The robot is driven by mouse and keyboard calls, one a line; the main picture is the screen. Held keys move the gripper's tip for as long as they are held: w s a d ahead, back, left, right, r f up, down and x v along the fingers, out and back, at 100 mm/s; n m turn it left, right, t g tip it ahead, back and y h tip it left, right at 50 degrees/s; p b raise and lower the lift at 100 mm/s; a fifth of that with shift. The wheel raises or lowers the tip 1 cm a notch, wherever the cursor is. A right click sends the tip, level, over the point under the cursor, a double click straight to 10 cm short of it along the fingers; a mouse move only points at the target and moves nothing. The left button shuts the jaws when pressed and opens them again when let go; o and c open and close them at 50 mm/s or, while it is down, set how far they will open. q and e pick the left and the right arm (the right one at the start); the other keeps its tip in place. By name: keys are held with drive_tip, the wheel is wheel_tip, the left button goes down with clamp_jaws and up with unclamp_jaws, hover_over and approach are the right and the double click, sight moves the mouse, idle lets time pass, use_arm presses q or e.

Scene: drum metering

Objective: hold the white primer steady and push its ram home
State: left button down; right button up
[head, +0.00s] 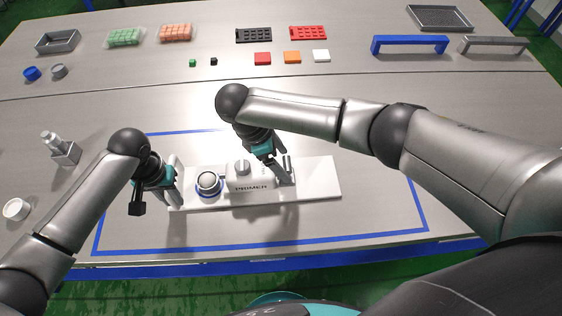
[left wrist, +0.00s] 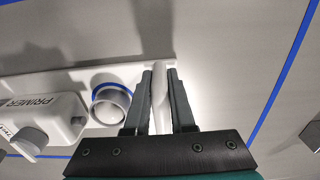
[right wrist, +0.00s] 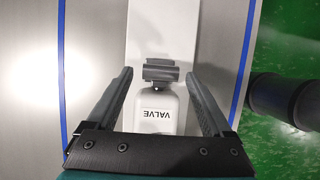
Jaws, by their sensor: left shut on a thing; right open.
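The white primer (head: 252,184) lies on a long white base plate (head: 325,180) inside the blue outline on the table. A round port with a blue ring (head: 209,184) sits at its left; the ring also shows in the left wrist view (left wrist: 111,101). My left gripper (head: 172,196) is shut on an upright white tab (left wrist: 160,88) at the plate's left end. A grey cylindrical ram (head: 287,166) is at the primer's right end, beyond the VALVE label in the right wrist view (right wrist: 160,72). My right gripper (right wrist: 160,85) is open around that end, its fingers apart from it on both sides.
A metal fitting on a block (head: 62,148) and a white ring (head: 16,209) stand at the left. Trays, coloured blocks, blue (head: 410,45) and grey (head: 492,45) brackets line the back. The table right of the plate is clear.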

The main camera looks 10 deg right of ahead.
drive_tip(key=v, duration=1)
use_arm(q)
drive_tip(key=shift+r, duration=0.1)
use_arm(e)
drive_tip(key=shift+a, duration=0.1)
use_arm(q)
drive_tip(key=c, duration=0.7)
unclamp_jaws()
